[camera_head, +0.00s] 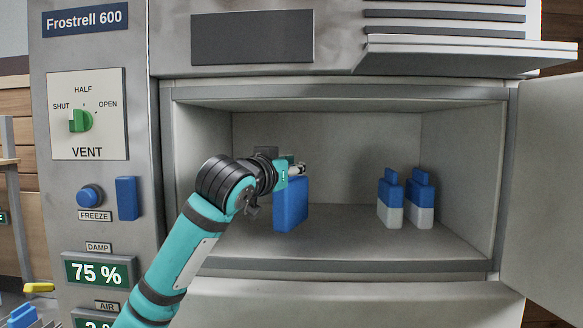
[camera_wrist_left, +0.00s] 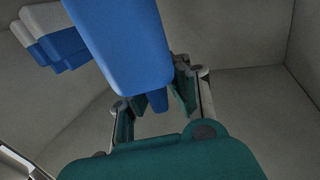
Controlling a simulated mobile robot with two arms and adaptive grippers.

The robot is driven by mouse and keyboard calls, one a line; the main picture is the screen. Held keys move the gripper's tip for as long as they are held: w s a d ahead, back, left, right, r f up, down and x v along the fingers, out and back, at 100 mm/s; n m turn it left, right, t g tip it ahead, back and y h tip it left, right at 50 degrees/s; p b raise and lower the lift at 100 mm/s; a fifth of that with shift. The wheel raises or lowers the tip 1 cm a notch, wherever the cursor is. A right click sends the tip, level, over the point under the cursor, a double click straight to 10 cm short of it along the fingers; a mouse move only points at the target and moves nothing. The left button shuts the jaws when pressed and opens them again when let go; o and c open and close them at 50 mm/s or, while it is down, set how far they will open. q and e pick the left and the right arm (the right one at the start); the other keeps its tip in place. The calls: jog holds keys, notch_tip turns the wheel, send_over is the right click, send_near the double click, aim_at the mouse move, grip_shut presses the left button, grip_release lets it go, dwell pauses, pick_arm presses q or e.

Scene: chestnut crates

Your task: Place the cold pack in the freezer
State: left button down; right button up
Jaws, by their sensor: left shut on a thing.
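The freezer (camera_head: 340,93) is open, and my left arm reaches into its compartment. My left gripper (camera_head: 297,172) is shut on the blue cold pack (camera_head: 291,206), holding it from above in the left half of the compartment. The pack looks upright; I cannot tell whether its bottom touches the compartment floor. In the left wrist view, the fingers of the left gripper (camera_wrist_left: 157,97) close around the small tab at the end of the blue cold pack (camera_wrist_left: 122,42). My right gripper is in neither view.
Two blue-and-white packs (camera_head: 390,216) (camera_head: 420,214) stand side by side to the right on the compartment floor (camera_head: 345,247). The open door (camera_head: 545,190) is at the right. A ledge (camera_head: 470,57) juts out above. The floor between the held pack and the others is clear.

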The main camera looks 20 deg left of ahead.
pick_arm(q)
jog(key=shift+a+f, duration=0.15)
jog(key=shift+f, duration=0.6)
jog(key=shift+s+f, duration=0.1)
jog(key=shift+s, duration=0.05)
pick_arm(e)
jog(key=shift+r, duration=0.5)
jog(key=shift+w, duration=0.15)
pick_arm(q)
jog(key=shift+f, duration=0.1)
jog(key=c, duration=1.4)
grip_release()
jog(key=shift+f, duration=0.1)
jog(key=shift+o, duration=0.2)
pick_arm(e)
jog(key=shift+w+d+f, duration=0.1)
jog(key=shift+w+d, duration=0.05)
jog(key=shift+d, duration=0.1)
